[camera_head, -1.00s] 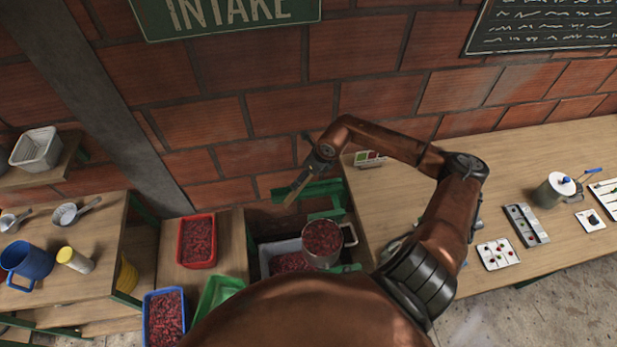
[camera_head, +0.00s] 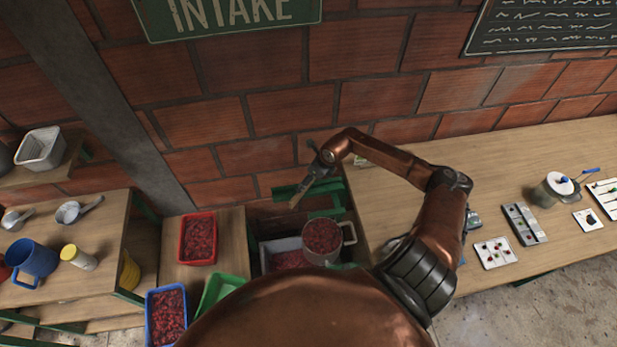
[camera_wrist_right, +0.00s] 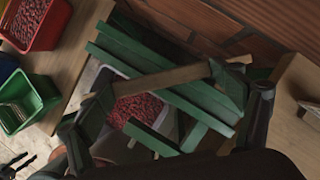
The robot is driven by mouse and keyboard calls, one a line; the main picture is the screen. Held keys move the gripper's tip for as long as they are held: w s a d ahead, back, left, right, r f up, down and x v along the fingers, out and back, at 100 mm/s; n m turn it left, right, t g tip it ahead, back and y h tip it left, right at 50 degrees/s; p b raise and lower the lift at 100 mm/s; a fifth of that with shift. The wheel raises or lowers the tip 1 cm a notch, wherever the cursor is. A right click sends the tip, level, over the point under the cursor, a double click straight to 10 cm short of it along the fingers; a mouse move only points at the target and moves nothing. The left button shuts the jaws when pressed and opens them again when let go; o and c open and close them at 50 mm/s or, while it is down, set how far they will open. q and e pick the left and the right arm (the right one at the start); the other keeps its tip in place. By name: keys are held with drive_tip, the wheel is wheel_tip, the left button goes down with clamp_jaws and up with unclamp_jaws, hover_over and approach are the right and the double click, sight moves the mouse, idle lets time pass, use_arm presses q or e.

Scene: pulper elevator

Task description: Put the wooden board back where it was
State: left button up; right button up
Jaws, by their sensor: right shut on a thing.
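The wooden board (camera_head: 297,197) is a narrow light-brown strip in my right gripper (camera_head: 312,173). In the head view it shows foreshortened, tilted downward, over the green slatted frame (camera_head: 290,193) beside the brick wall. In the right wrist view the board (camera_wrist_right: 160,80) runs as a slanted bar between the two fingers of the right gripper (camera_wrist_right: 162,97), which is shut on it. Below it lie the green slats (camera_wrist_right: 140,60) and a pale crate of red cherries (camera_wrist_right: 138,108). I cannot tell whether the board touches the slats. My left gripper is not in view.
A metal pot of cherries (camera_head: 323,238) stands at the front of the frame, by the pale crate (camera_head: 283,262). A red tray (camera_head: 197,238), blue tray (camera_head: 166,315) and green tray (camera_head: 222,288) are to the left. A wooden table (camera_head: 400,195) is close on the right.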

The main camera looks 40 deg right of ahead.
drive_tip(key=shift+f, duration=0.25)
drive_tip(key=o, duration=1.1)
drive_tip(key=shift+r, duration=0.2)
drive_tip(key=shift+d+r, duration=0.1)
drive_tip(key=shift+r, duration=0.2)
drive_tip(key=b+v, duration=0.1)
drive_tip(key=v, duration=1)
drive_tip(key=shift+s+r, duration=0.25)
drive_tip(key=shift+r, duration=0.05)
